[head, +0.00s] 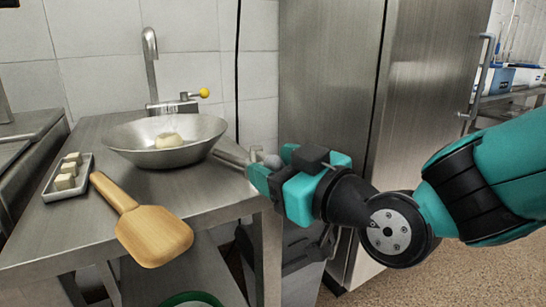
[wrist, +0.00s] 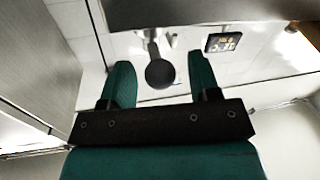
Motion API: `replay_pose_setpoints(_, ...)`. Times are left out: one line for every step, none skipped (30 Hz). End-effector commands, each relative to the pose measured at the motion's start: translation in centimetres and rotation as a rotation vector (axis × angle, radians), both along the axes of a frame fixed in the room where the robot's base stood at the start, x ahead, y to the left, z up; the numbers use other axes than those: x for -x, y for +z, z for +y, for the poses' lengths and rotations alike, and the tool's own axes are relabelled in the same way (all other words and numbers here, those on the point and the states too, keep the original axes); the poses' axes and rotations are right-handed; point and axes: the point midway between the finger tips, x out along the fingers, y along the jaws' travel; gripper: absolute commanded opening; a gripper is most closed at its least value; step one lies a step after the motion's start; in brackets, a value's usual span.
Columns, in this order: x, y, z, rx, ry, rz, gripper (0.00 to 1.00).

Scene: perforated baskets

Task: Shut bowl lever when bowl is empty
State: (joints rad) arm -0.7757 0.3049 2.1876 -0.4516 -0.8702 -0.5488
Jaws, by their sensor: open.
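The metal bowl (head: 122,134) stands on the steel counter, and a pale round lump (head: 168,140) sits inside it, so the bowl is not empty. A grey lever (head: 230,157) sticks out to the right beside the bowl and ends in a round grey knob (head: 272,161). My gripper (head: 262,170) is open at the lever's knob end. In the wrist view, a dark round knob (wrist: 160,74) on a short stem shows between the two spread fingers (wrist: 160,68), with a gap on both sides. I cannot tell how far the lever is turned.
A tap (head: 150,50) and a yellow-tipped handle (head: 204,93) stand behind the bowl. A wooden paddle (head: 153,235) lies at the counter's front edge. A small tray (head: 50,190) holds pale cubes at the left. A steel cabinet (head: 325,75) stands behind my arm.

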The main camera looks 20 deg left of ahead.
Motion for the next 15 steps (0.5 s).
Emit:
replay_pose_setpoints(-0.19, -0.01, 0.41, 0.000, 0.001, 0.000, 0.56)
replay_pose_setpoints(-0.27, -0.01, 0.57, 0.000, 0.001, 0.001, 0.56)
replay_pose_setpoints(-0.36, -0.01, 0.71, 0.000, 0.001, 0.001, 0.56)
replay_pose_setpoints(-0.41, -0.02, 0.79, 0.000, 0.000, 0.001, 0.56)
replay_pose_setpoints(-0.44, -0.02, 0.84, 0.000, 0.000, 0.001, 0.56)
replay_pose_setpoints(-0.47, -0.01, 0.88, 0.000, 0.000, 0.001, 0.56)
replay_pose_setpoints(-0.48, -0.01, 0.90, 0.000, 0.000, 0.001, 0.56)
replay_pose_setpoints(-0.48, -0.02, 0.90, 0.000, 0.000, 0.001, 0.56)
replay_pose_setpoints(-0.49, -0.02, 0.88, 0.000, 0.000, 0.001, 0.56)
replay_pose_setpoints(-0.49, -0.02, 0.88, 0.000, 0.000, 0.001, 0.56)
replay_pose_setpoints(-0.48, -0.02, 0.88, 0.000, 0.000, 0.001, 0.56)
replay_pose_setpoints(-0.48, -0.02, 0.88, 0.000, 0.000, 0.001, 0.56)
replay_pose_setpoints(-0.48, -0.01, 0.88, 0.000, 0.000, 0.001, 0.49)
replay_pose_setpoints(-0.48, -0.01, 0.87, 0.000, 0.000, 0.001, 0.42)
replay_pose_setpoints(-0.48, -0.01, 0.87, 0.000, 0.000, 0.001, 0.33)
